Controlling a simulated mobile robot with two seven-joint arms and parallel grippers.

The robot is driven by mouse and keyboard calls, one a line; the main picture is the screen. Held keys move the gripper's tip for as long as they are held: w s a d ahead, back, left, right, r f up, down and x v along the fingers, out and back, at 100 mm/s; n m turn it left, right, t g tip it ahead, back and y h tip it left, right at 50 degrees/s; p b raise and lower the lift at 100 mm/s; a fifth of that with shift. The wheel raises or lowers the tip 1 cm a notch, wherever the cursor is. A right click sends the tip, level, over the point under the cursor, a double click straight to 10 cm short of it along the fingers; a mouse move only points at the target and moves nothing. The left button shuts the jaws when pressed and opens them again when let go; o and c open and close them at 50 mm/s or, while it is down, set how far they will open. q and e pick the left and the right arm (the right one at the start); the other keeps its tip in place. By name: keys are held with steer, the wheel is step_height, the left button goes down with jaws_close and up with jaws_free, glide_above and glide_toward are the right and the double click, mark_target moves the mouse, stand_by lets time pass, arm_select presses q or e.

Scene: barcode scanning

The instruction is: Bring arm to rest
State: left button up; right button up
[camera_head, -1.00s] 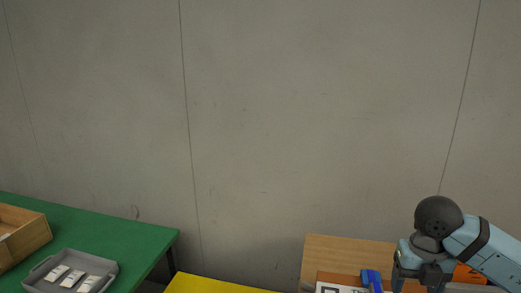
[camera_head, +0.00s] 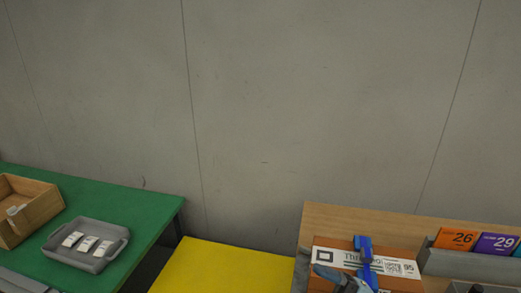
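No gripper shows clearly in the head view. A light blue-grey part (camera_head: 341,280) at the bottom edge overlaps the front of a brown box; I cannot tell whether it is part of my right arm or a separate item. The box has a white printed label (camera_head: 340,257) with codes and the number 95. A bright blue item (camera_head: 365,262) lies across the label. The box is on a wooden table (camera_head: 345,218) at the right.
A green table (camera_head: 130,203) at the left holds a wooden box (camera_head: 42,208) and a grey tray (camera_head: 112,232) with three small white packets. A yellow surface (camera_head: 220,268) in the middle is bare. Cards 26 (camera_head: 456,238) and 29 (camera_head: 497,244) stand in a grey holder. A grey wall rises behind.

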steer(key=s+d+f+m+t+h+p, duration=0.1)
steer(key=d+f+m+t+h, duration=0.2)
steer(key=f+m+t+h, duration=0.45)
steer(key=d+f+m+t+h+p, duration=0.1)
steer(key=d+f+m+t+h, duration=0.25)
steer(key=m+h, duration=0.45)
steer(key=s+d+f+m+g+h+p, duration=0.1)
steer(key=s+d+f+m+g+h, duration=0.1)
steer(key=s+f+m+g, duration=0.4)
steer(key=s+f+m, duration=0.1)
steer(key=s+f, duration=0.4)
steer(key=f, duration=0.2)
steer(key=shift+d+f+g, duration=0.25)
steer(key=shift+d+g, duration=0.15)
